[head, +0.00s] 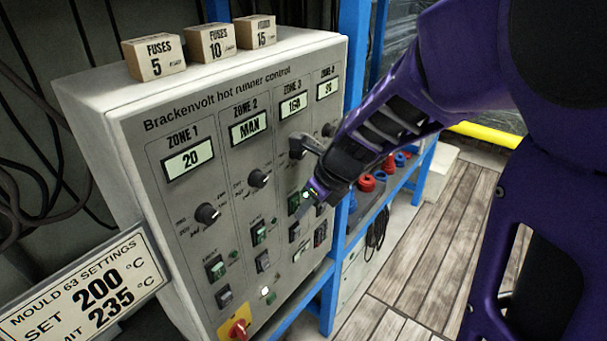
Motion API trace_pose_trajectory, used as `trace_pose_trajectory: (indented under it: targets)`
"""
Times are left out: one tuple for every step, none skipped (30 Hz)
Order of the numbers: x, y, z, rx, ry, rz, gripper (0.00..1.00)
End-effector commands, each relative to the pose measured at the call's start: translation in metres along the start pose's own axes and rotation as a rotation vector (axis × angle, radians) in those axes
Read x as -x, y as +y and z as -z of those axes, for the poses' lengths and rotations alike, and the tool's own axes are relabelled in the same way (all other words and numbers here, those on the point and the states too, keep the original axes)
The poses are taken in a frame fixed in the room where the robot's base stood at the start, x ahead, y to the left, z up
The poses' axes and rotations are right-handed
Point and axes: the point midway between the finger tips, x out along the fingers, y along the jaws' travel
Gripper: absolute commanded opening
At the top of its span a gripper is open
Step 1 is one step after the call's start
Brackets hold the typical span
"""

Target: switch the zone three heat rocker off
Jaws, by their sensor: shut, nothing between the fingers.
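The grey hot runner control panel (200,140) has columns headed zone 1 to zone 4. The zone 3 column has a display (293,105) that seems to read 160, a black knob (297,151) below it, then a dark green rocker (293,203) and a dark switch (294,232) lower down. The small labels by the switches are too small to read. My gripper (309,200) is shut and empty, its tips just right of the green rocker. I cannot tell if they touch it. The gripper and wrist hide much of the zone 4 column.
Three fuse boxes (153,57) stand on the cabinet top. A mould 63 settings card (85,285) is at lower left. A red and yellow main switch (237,330) is at the panel bottom. A blue rack (350,50) with red and blue fittings stands at right.

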Motion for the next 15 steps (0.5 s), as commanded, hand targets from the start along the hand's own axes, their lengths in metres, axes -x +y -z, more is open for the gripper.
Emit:
trace_pose_trajectory:
  targets:
    - [-0.0048, -0.0001, 0.0022, -0.001, -0.011, 0.000, 0.00]
    - [-0.0063, -0.0002, 0.0025, -0.002, -0.020, 0.000, 0.00]
    - [-0.0084, -0.0003, 0.0027, -0.002, -0.034, 0.000, 0.00]
    - [-0.0100, -0.0005, 0.0031, -0.003, -0.046, 0.001, 0.00]
    - [-0.0115, -0.0006, 0.0031, -0.004, -0.060, 0.000, 0.00]
    - [-0.0130, -0.0006, 0.0030, -0.003, -0.077, 0.000, 0.00]
    - [-0.0094, -0.0003, 0.0004, -0.003, -0.085, 0.000, 0.00]
    - [-0.0055, 0.0000, -0.0018, -0.002, -0.081, -0.001, 0.00]
    - [-0.0053, 0.0001, -0.0019, -0.002, -0.080, -0.002, 0.00]
    - [-0.0055, 0.0001, -0.0018, -0.002, -0.079, -0.002, 0.00]
    - [-0.0056, 0.0001, -0.0017, -0.002, -0.079, -0.002, 0.00]
    - [-0.0056, 0.0001, -0.0017, -0.002, -0.079, -0.002, 0.00]
    - [-0.0054, 0.0001, -0.0018, -0.002, -0.079, -0.002, 0.00]
    - [-0.0052, 0.0001, -0.0019, -0.002, -0.079, -0.002, 0.00]
    - [-0.0045, 0.0001, -0.0022, -0.002, -0.079, -0.002, 0.00]
